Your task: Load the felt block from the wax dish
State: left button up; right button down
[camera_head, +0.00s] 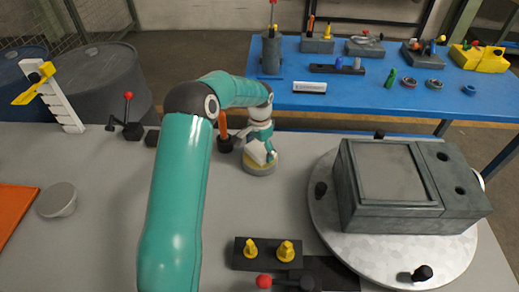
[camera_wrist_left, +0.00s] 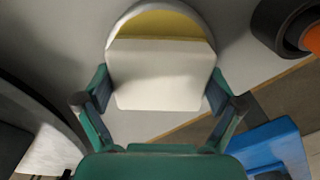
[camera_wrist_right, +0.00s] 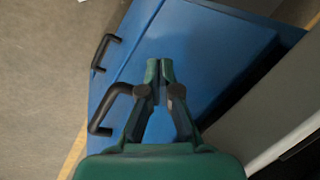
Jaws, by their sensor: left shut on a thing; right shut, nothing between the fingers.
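The wax dish (camera_head: 262,170) is a round, pale dish on the grey table, partly hidden under my left gripper (camera_head: 263,155). In the left wrist view, its yellow wax (camera_wrist_left: 160,24) shows past the block. The cream-white felt block (camera_wrist_left: 163,82) is between the fingers of my left gripper (camera_wrist_left: 160,97), which is shut on it. The block is over or in the dish; I cannot tell whether it touches the wax. My right gripper (camera_wrist_right: 158,72) is shut and empty, seen only in the right wrist view.
A dark housing (camera_head: 400,215) stands on a round metal turntable (camera_head: 320,225) at right. A black block with yellow pegs (camera_head: 237,262) lies at the front. A grey bowl (camera_head: 57,200) and a dark pot (camera_head: 224,145) are also on the table. Black handles (camera_wrist_right: 104,112) are on blue panels near my right gripper.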

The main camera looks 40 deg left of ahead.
aim_at(260, 148)
pick_arm(q)
jog(key=shift+r+p, duration=2.15)
jog(key=shift+r, duration=1.35)
jog(key=shift+f, duration=0.1)
